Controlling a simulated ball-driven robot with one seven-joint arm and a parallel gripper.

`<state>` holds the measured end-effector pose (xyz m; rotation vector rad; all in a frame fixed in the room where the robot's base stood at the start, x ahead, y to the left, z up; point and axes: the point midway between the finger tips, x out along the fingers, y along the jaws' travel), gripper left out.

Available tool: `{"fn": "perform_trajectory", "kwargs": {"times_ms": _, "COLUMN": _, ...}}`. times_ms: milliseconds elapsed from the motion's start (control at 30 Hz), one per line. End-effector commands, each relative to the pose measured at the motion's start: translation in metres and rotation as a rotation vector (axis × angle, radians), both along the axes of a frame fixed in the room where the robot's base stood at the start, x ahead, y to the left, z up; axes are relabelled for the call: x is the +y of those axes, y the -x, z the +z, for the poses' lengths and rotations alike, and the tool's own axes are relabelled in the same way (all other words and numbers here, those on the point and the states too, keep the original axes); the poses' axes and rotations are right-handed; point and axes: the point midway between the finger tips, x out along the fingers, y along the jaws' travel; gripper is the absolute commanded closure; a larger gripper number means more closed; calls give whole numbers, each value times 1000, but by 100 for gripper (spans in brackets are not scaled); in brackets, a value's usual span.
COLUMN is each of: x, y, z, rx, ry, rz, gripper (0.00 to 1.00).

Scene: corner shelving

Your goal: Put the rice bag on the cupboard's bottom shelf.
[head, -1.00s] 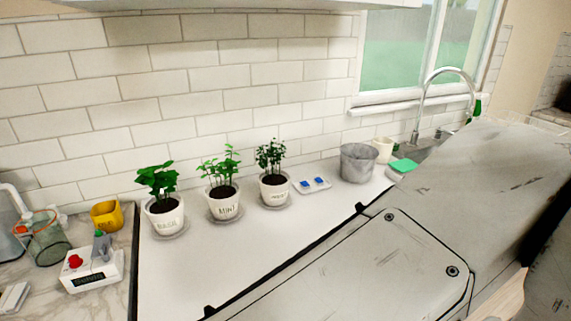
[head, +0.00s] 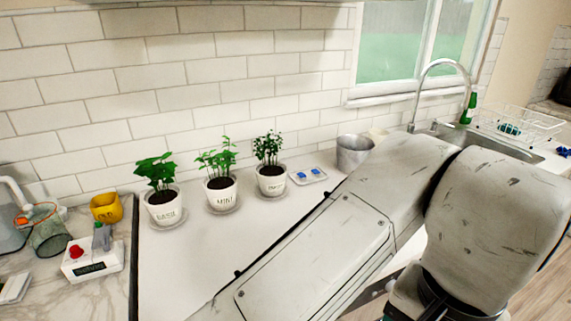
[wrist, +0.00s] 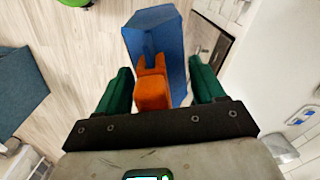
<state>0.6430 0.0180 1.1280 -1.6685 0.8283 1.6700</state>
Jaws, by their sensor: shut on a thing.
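In the wrist view my gripper (wrist: 160,76) has its two green fingers on either side of a blue, block-like bag (wrist: 152,37), which I take to be the rice bag. An orange piece (wrist: 152,90) lies against the bag's near face, between the fingers; I cannot tell whether it is part of the bag. The bag is held above a wooden floor (wrist: 75,45). Neither the gripper nor the bag shows in the head view, where my arm covers the lower right. I cannot make out the cupboard's bottom shelf in either view.
Three potted plants (head: 220,195), a grey bucket (head: 353,154) and a scale-like white device (head: 93,258) stand on the counter (head: 190,270). The sink (head: 490,146) and a dish rack (head: 520,122) are at the right.

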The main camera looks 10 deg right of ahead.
Motion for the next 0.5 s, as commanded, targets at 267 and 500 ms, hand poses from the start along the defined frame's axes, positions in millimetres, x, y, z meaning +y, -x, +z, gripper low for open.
{"fn": "perform_trajectory", "kwargs": {"times_ms": 267, "x": -5, "y": -66, "z": -68, "rx": 9, "ry": 6, "rz": 312, "gripper": 100}}
{"fn": "perform_trajectory", "kwargs": {"times_ms": 500, "x": -6, "y": -108, "z": -166, "rx": 12, "ry": 3, "rz": 609, "gripper": 100}}
